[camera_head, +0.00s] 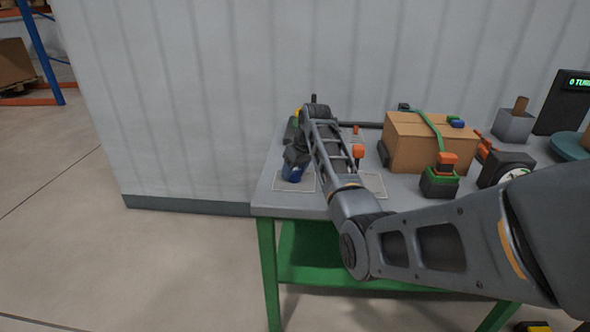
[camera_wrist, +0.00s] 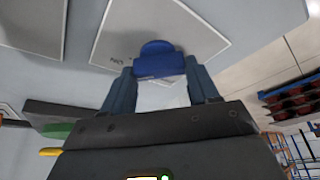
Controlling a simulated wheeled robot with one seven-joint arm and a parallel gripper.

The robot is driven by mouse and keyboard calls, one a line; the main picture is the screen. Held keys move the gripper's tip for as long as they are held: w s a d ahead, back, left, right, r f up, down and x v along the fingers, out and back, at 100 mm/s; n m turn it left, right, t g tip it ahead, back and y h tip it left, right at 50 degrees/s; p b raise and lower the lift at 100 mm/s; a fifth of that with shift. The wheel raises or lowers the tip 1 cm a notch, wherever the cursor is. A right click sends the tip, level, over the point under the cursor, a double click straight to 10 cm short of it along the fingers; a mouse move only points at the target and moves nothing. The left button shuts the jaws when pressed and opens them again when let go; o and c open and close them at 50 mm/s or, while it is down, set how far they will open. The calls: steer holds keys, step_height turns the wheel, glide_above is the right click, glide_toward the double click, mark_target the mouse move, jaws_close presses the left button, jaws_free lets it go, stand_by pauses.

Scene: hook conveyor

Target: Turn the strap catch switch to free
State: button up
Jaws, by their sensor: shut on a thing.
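My gripper (camera_wrist: 159,72) points down at the left end of the table and is shut on a blue part (camera_wrist: 158,58) with a rounded end. In the head view the blue part (camera_head: 293,173) is low over a pale marked square (camera_head: 281,186); I cannot tell whether it touches it. A green strap (camera_head: 428,124) runs over a cardboard box (camera_head: 402,152), with a small blue piece (camera_head: 456,122) on the box top. A dark and green block with an orange top (camera_head: 441,177) stands in front of the box. I cannot tell which piece is the catch switch.
The grey table (camera_head: 262,203) has green legs. A black dial unit (camera_head: 508,169), a grey block with a wooden handle (camera_head: 514,122) and a dark display (camera_head: 568,100) stand at the right. A small orange-topped piece (camera_head: 357,153) is beside my arm. A wall stands behind.

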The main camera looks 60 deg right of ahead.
steer(key=shift+n, duration=0.3)
steer(key=n+y, duration=0.1)
steer(key=n, duration=0.2)
steer(key=shift+d+n+y, duration=0.1)
steer(key=shift+n+y, duration=0.2)
steer(key=shift+y, duration=0.1)
steer(key=n+y+b, duration=0.1)
steer(key=n, duration=0.3)
steer(key=shift+n+y, duration=0.3)
steer(key=shift+y, duration=0.1)
steer(key=n+b, duration=0.2)
steer(key=n+g+y+b, duration=0.1)
steer(key=n+b, duration=0.1)
steer(key=n, duration=0.1)
steer(key=shift+w+f+y, duration=0.1)
steer(key=shift+f+y, duration=0.05)
steer(key=shift+y, duration=0.15)
steer(key=shift+n+g+y+b, duration=0.4)
steer(key=shift+n+g+b, duration=0.3)
steer(key=shift+n+b, duration=1.2)
steer(key=shift+r+n, duration=0.2)
steer(key=shift+n, duration=0.1)
steer(key=o, duration=1.1)
steer(key=shift+c, duration=0.2)
